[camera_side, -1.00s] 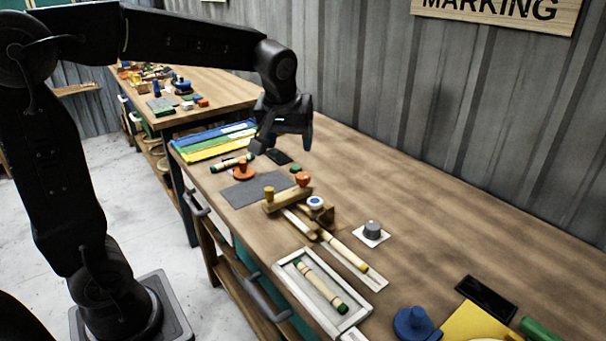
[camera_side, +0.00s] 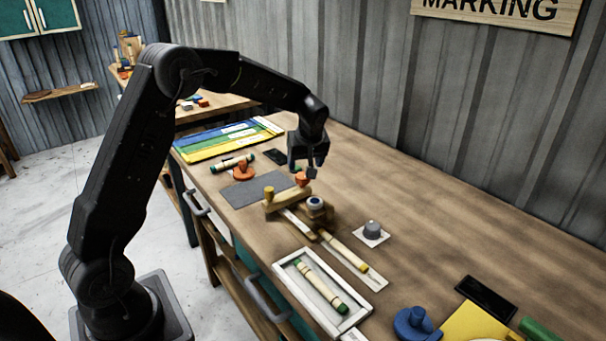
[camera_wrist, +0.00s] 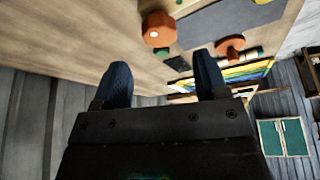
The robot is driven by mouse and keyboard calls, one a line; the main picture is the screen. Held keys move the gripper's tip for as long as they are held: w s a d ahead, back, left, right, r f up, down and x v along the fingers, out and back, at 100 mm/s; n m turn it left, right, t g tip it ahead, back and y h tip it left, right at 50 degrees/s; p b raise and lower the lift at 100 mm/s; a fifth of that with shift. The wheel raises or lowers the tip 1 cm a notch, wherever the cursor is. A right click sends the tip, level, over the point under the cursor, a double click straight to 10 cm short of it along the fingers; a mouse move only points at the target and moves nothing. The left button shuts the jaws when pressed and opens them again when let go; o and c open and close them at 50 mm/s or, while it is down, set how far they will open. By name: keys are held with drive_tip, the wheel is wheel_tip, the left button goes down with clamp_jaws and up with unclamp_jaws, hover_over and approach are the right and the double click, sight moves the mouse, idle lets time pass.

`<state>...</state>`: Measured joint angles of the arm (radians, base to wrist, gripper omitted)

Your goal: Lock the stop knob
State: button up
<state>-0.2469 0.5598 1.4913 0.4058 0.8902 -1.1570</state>
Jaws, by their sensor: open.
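An orange knob (camera_side: 302,180) stands at the back end of the wooden bending jig (camera_side: 287,199); it looks like the stop knob, though no label shows. In the wrist view the orange knob (camera_wrist: 158,29) lies just beyond my fingertips, with a small white mark on its side. My gripper (camera_side: 304,169) is open and empty above and close to the knob. In the wrist view the two fingers of my gripper (camera_wrist: 160,66) are spread apart. The jig also carries a yellowish peg (camera_side: 268,192) and a round knob with a white-and-blue top (camera_side: 315,203).
A pale rod (camera_side: 345,250) extends from the jig. A tray (camera_side: 283,272) holds a green-ended rod. A grey knob (camera_side: 372,229) sits on a white plate. An orange handled piece (camera_side: 243,171) stands by the grey mat (camera_side: 248,192).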

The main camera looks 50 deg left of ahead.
sight(302, 175)
drive_tip(key=x, duration=0.5)
drive_tip(key=shift+w+a+f, duration=0.1)
drive_tip(key=shift+a+f, duration=0.1)
drive_tip(key=shift+f, duration=0.1)
drive_tip(key=shift+c, duration=0.2)
drive_tip(key=c, duration=0.9)
